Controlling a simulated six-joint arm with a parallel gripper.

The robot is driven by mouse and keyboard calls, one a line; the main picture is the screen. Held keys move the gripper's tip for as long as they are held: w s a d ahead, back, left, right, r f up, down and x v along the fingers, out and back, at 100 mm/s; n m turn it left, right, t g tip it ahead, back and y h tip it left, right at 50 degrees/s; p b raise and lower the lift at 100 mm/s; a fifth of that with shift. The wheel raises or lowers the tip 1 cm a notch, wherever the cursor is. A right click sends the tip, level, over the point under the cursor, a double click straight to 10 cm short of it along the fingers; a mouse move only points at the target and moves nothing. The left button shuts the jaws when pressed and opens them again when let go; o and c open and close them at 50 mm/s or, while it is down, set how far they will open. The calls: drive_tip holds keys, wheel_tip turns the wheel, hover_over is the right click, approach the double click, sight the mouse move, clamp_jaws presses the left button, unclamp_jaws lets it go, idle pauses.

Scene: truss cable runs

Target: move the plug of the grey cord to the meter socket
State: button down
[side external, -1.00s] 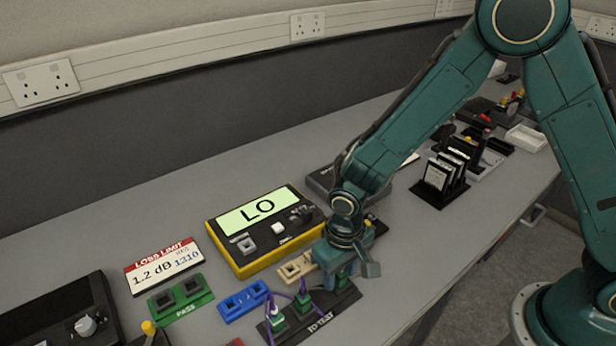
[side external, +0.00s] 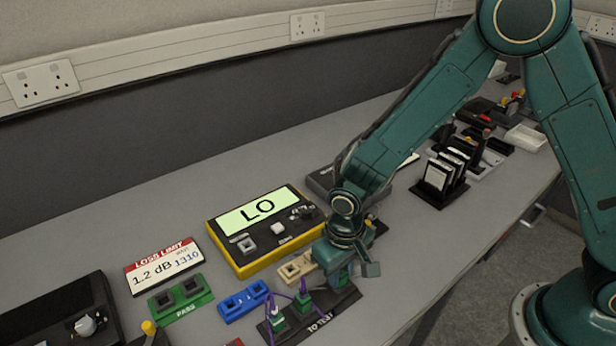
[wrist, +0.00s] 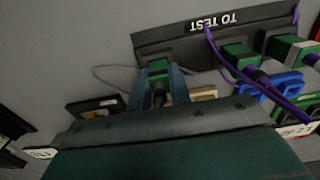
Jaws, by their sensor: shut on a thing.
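My gripper (wrist: 161,88) is shut on a green plug (wrist: 158,66) at one end of the black TO TEST holder (wrist: 165,45). A thin grey cord (wrist: 108,82) runs from that plug's side in the wrist view. In the side view my gripper (side external: 341,278) is low over the right end of the holder (side external: 338,305) and hides most of the plug. I cannot tell whether the plug is fully seated. The yellow-edged meter (side external: 232,262) shows LO, with a grey meter socket (side external: 247,245) on its front left; no plug shows in it.
Two green plugs with purple cords (side external: 302,300) stand beside the gripper in the holder. A LOSS LIMIT sign (side external: 163,265) stands left.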

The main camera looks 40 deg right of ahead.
drive_tip(key=shift+r, duration=0.2)
drive_tip(key=shift+r, duration=2.05)
drive_tip(key=shift+w, duration=0.1)
drive_tip(key=shift+w+a, duration=0.3)
drive_tip(key=shift+w, duration=0.15)
drive_tip(key=w+a+r, duration=0.3)
drive_tip(key=w+a, duration=0.2)
drive_tip(key=w, duration=0.3)
drive_tip(key=w+a+r, duration=0.3)
drive_tip(key=w+a, duration=0.2)
drive_tip(key=w, duration=0.3)
drive_tip(key=shift+w+a, duration=0.2)
drive_tip(key=shift+f, duration=0.3)
drive_tip(key=shift+f, duration=2.7)
